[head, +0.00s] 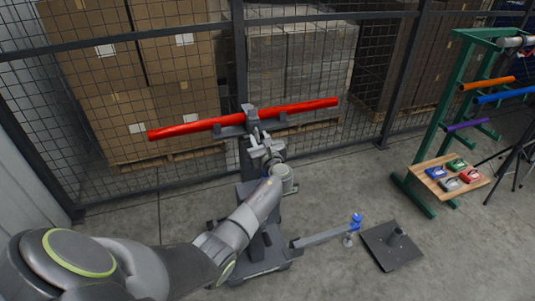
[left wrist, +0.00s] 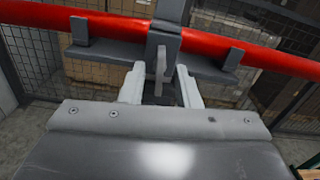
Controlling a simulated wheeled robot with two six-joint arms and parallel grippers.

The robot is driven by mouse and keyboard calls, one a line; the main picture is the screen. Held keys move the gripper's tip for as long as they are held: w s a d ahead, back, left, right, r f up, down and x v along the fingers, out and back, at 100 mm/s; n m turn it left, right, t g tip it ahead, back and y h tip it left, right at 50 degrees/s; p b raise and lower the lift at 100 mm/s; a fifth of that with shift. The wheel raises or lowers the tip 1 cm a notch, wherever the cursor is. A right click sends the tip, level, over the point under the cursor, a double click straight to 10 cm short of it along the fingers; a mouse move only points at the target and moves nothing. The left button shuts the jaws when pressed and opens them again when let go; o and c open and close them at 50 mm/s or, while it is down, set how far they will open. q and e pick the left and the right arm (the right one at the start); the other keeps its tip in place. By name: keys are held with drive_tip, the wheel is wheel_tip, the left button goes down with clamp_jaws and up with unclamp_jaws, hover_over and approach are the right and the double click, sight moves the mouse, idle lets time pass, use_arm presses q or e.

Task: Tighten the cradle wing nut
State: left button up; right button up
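A long red tube (head: 200,126) lies across the grey cradle (head: 232,131) on top of a stand. The tube and the cradle (left wrist: 115,53) also show in the left wrist view. The grey wing nut (left wrist: 160,65) is on the front of the cradle's middle post, with one wing upright. My left gripper (head: 262,146) reaches up to the cradle front. In the left wrist view my left gripper (left wrist: 160,85) is open, its two pale fingers on either side of the wing nut with gaps on both sides. My right gripper is not in view.
A mesh fence (head: 180,60) with stacked cartons stands behind. A low bar with a blue knob (head: 356,219) sticks out right of the stand, near a dark floor plate (head: 391,247). A green rack (head: 432,120) with coloured tubes stands at right.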

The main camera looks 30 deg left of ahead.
use_arm(q)
drive_tip(key=b+v, duration=0.4)
drive_tip(key=v, duration=1.3)
